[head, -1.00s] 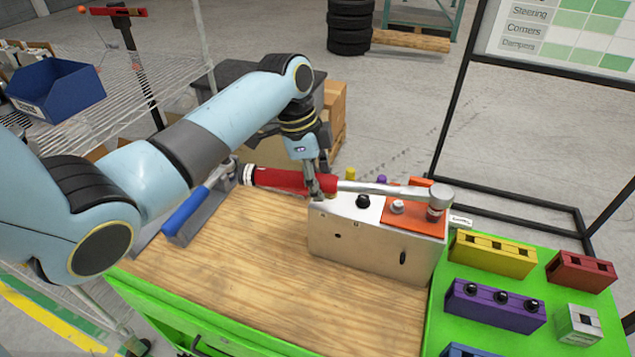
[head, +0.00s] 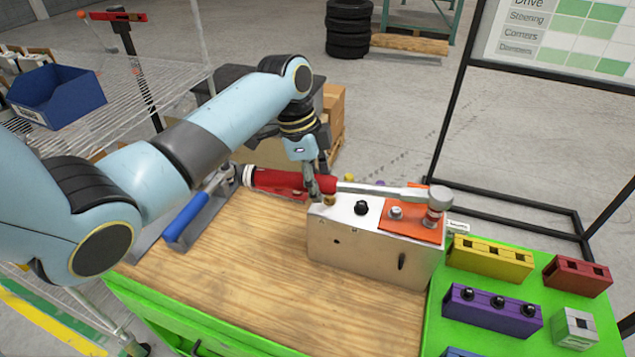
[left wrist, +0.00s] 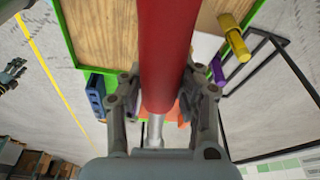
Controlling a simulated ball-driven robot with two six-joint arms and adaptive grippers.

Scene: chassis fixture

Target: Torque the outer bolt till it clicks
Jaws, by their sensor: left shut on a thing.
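The torque wrench has a red handle (head: 285,181) and a steel shaft, and lies across above the metal fixture block (head: 350,243). Its round head (head: 437,198) sits over the outer bolt at the right end of the orange plate (head: 408,228), hiding that bolt. A second bolt (head: 396,212) shows bare on the plate. My left gripper (head: 314,188) is shut on the red handle near the shaft; in the left wrist view its fingers stand either side of the handle (left wrist: 165,50). A small dark jointed shape at that view's left edge may be my right gripper (left wrist: 12,72).
A blue-handled tool (head: 185,215) lies in a grey holder at left. Yellow (head: 490,257) and purple (head: 490,308) blocks and several others sit on the green surface at right. The wooden bench top (head: 240,260) in front of the fixture is clear.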

